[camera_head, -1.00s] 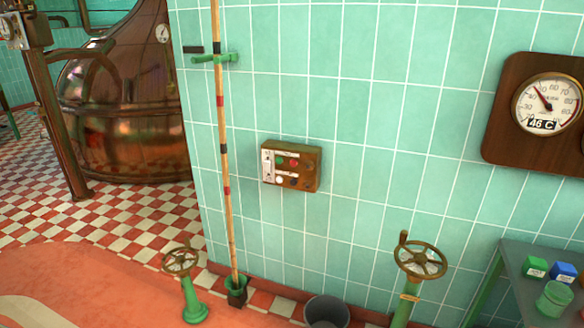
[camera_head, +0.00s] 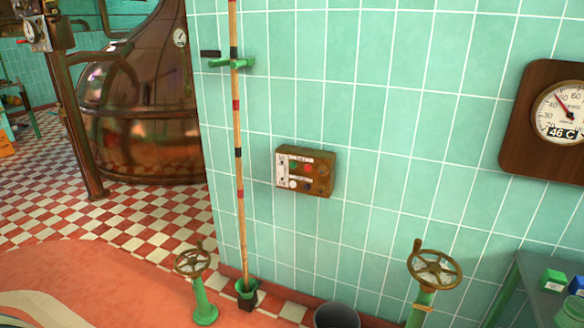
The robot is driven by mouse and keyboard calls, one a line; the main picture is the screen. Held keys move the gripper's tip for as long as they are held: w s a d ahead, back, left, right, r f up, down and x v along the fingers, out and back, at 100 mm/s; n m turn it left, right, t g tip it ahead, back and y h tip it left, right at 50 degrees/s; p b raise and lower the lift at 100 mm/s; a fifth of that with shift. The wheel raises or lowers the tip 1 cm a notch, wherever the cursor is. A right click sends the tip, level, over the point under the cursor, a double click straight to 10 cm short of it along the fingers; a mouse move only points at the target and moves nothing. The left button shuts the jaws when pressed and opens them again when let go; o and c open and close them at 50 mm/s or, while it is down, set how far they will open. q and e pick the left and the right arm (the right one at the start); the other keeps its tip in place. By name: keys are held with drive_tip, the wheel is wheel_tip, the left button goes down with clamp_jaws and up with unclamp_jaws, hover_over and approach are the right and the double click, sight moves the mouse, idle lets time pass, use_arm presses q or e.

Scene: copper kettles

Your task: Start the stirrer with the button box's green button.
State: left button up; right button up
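The button box (camera_head: 321,181) is a brown box with a pale label panel, fixed to the green tiled wall near the middle of the view. Its green button (camera_head: 294,167) is small and sits in the upper row, left of a red button (camera_head: 308,168). A white button (camera_head: 292,184) and a dark one show in the lower row. Neither of my grippers shows in this view.
A striped pole (camera_head: 239,150) stands against the wall left of the box. Two valve handwheels on green stands, left (camera_head: 192,262) and right (camera_head: 435,270), rise from the floor. A dark bucket (camera_head: 337,316) sits between them. A copper kettle (camera_head: 140,110) stands back left.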

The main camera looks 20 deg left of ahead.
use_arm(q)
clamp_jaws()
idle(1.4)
